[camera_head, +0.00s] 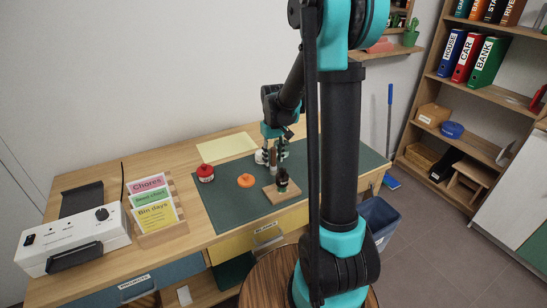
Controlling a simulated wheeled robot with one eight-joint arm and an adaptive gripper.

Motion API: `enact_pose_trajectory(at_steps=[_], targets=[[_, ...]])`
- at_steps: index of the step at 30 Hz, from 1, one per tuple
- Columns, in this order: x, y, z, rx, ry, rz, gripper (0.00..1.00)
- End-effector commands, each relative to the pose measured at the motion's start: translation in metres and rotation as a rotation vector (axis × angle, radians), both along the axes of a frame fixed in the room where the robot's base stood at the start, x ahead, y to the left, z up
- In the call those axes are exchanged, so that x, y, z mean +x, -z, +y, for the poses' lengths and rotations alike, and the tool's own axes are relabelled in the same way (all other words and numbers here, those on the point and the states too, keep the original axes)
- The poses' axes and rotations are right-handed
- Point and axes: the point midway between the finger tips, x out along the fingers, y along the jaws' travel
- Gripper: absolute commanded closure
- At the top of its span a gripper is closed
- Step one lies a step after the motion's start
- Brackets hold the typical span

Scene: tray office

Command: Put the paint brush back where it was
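My gripper (275,150) points down over the back right of the dark green mat (225,207) on the desk. Its dark fingers stand on either side of a slim upright brown and pale thing (273,160), which may be the paint brush; it is too small to be sure. I cannot tell whether the fingers touch it. A white rounded thing (260,156) is just left of the fingers. In front of them, a wooden block (272,195) on the mat bears a dark upright object (282,181).
A red jar (205,173) and an orange round thing (246,181) stand on the mat, left of my gripper. A yellow sheet (226,146) lies behind. A card holder (158,212) and a white device (73,240) fill the desk's left. The mat's front left is clear.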

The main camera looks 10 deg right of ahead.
Motion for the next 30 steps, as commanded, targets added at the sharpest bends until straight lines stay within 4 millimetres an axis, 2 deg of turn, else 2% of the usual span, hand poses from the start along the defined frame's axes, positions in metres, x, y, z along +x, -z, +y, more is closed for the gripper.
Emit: enact_pose_trajectory(at_steps=[7, 11, 14, 24, 30], targets=[[0.000, -0.001, 0.000, 0.000, 0.000, 0.000, 0.61], [0.000, -0.009, 0.000, 0.000, 0.000, 0.000, 0.61], [0.000, -0.023, 0.000, 0.000, 0.000, 0.000, 0.61], [0.000, -0.089, 0.000, 0.000, 0.000, 0.000, 0.61], [0.000, -0.114, 0.000, 0.000, 0.000, 0.000, 0.61]])
